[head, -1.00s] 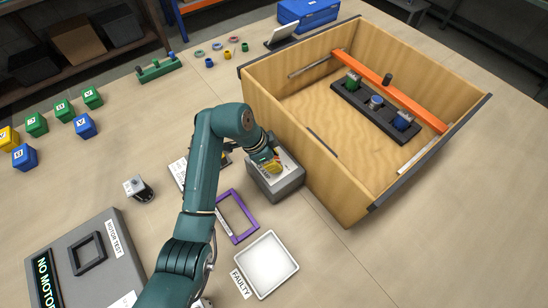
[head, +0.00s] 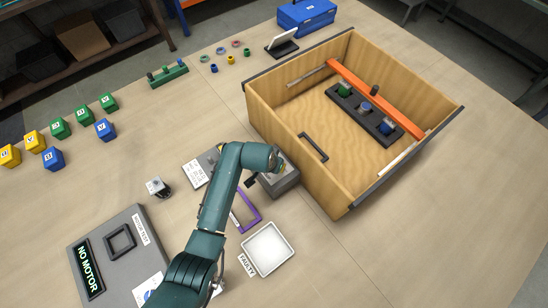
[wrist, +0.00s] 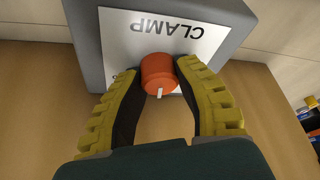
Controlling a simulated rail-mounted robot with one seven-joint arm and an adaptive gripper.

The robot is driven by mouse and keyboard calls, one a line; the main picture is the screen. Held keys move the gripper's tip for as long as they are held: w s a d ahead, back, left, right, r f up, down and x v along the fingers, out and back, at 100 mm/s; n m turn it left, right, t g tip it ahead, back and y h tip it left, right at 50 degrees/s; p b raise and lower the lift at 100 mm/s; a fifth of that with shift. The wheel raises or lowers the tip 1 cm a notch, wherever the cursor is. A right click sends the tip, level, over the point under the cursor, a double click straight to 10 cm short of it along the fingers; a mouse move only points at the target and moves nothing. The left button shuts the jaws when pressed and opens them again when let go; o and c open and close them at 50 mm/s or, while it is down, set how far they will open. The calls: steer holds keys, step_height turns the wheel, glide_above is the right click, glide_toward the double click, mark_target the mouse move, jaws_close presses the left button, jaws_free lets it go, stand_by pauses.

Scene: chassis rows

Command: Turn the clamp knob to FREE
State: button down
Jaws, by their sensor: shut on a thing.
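The clamp box (head: 282,184) is a grey block beside the wooden drawer. In the wrist view its white label (wrist: 135,40) reads CLAMP, upside down. The clamp knob (wrist: 157,70) is orange-red and round, with a white pointer mark directed toward the bottom of the picture. My gripper (wrist: 159,78) has its yellow fingers shut on the knob, one on each side. The fingers cover the lower label, so the word FREE cannot be read. In the head view my arm hides the knob and most of the gripper.
The open wooden drawer (head: 270,118) stands right behind the clamp box, with an orange bar (head: 374,97) across it and a dark motor rack inside. A purple frame (head: 247,222) and a white FAULTY tray (head: 268,249) lie in front. The motor test panel (head: 112,262) is at left.

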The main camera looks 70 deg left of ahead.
steer(key=n+g+p, duration=0.1)
steer(key=n+p, duration=0.1)
steer(key=n, duration=0.1)
steer(key=shift+d+n+y, duration=0.15)
steer(key=shift+n+y, duration=0.15)
steer(key=shift+y, duration=0.1)
steer(key=shift+f+n+g+p, duration=0.15)
steer(key=shift+n+g+p, duration=0.25)
steer(key=shift+n, duration=0.55)
steer(key=shift+f+n+g+p, duration=0.1)
steer(key=shift+n+g+p, duration=0.25)
steer(key=shift+n, duration=0.6)
steer(key=shift+s, duration=0.1)
steer(key=c, duration=0.7)
jaws_free()
steer(key=shift+r, duration=0.1)
steer(key=shift+r, duration=0.15)
steer(key=v, duration=1.1)
steer(key=shift+d+r, duration=0.25)
steer(key=shift+r, duration=0.1)
